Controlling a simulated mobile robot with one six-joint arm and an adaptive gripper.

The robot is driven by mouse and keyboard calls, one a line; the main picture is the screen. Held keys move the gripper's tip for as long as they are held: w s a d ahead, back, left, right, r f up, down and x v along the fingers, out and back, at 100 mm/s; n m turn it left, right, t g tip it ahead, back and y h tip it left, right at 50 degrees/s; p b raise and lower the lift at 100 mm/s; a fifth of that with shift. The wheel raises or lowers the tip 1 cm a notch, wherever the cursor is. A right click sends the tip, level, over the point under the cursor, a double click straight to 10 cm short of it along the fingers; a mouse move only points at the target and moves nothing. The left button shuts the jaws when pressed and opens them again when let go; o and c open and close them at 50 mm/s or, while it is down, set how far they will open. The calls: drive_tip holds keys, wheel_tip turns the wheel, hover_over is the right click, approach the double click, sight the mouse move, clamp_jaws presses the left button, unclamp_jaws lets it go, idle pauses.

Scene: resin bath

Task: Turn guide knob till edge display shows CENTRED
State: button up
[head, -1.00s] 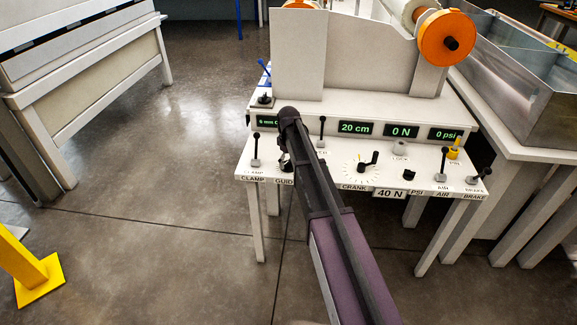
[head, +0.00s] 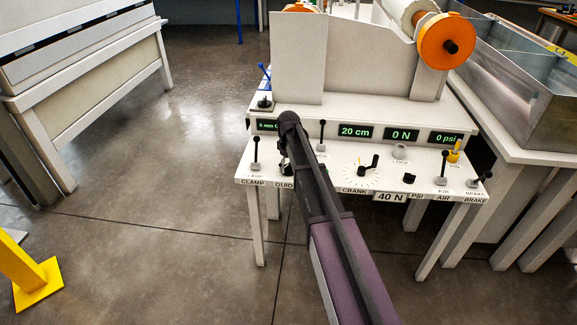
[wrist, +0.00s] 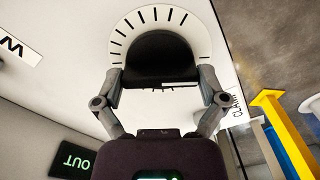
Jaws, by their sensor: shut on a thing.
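The guide knob (wrist: 160,58) is a dark round-backed knob on a white dial with black tick marks in the wrist view. My gripper (wrist: 160,82) is shut on it, with one finger on each side. In the head view my arm hides most of the knob, above the GUIDE label (head: 284,184). The edge display (head: 267,125) reads about "4 mm O", and my arm covers the rest. In the wrist view its end (wrist: 75,161) shows upside down and reads "OUT".
The CLAMP lever (head: 255,153) stands just left of the knob. Right of my arm are another lever (head: 321,135), the crank dial (head: 361,170), and the AIR (head: 442,168) and BRAKE (head: 482,180) levers. A metal tank (head: 520,100) stands at right. Open floor lies left of the panel.

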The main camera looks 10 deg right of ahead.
drive_tip(key=shift+m, duration=0.4)
drive_tip(key=m, duration=1.2)
drive_tip(key=shift+m, duration=2.5)
drive_tip(key=o, duration=0.8)
